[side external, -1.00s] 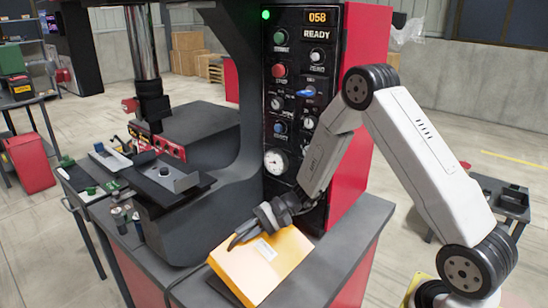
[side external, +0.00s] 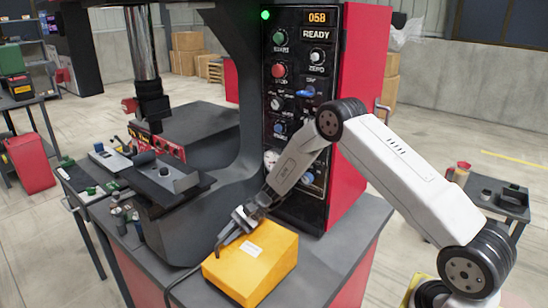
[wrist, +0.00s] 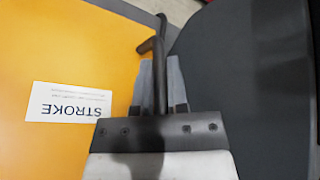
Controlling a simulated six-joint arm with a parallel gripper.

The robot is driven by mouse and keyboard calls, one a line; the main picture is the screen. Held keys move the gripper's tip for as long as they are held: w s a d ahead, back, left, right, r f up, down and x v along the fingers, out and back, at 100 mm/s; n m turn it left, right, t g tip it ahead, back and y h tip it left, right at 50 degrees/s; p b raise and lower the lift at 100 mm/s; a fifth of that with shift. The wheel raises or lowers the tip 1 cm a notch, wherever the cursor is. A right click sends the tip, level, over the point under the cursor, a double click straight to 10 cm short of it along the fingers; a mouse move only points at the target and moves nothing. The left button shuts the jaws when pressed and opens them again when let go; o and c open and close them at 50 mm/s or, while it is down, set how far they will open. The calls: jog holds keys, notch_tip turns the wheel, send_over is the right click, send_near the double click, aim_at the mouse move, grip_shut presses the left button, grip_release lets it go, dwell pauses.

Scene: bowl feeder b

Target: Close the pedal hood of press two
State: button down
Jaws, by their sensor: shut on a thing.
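The pedal hood is the yellow-orange box (side external: 268,262) on the front of the dark press bench, with its top close to level. Its white STROKE label shows in the wrist view (wrist: 68,112). My gripper (side external: 240,217) is at the hood's back left edge. In the wrist view its grey fingers (wrist: 161,82) are shut on a black rod with a bent end (wrist: 158,42). The rod's tip lies over or beside the hood's edge; whether it touches the hood I cannot tell. The hood's inside is hidden.
The black control panel (side external: 301,60) with READY display stands just behind my arm, on a red cabinet (side external: 353,110). The press ram (side external: 148,85) and its die block are at the left. Small green and metal parts lie on the left bench. The bench right of the hood is clear.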

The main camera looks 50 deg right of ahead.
jog(key=shift+w+f, duration=0.15)
jog(key=c, duration=0.6)
grip_release()
jog(key=shift+c, duration=0.2)
jog(key=shift+d, duration=0.1)
jog(key=shift+d+r, duration=0.3)
jog(key=shift+d, duration=0.1)
jog(key=v, duration=0.4)
jog(key=shift+r, duration=0.25)
notch_tip(320, 180, up, 6)
jog(key=shift+r, duration=0.2)
jog(key=shift+a, duration=0.1)
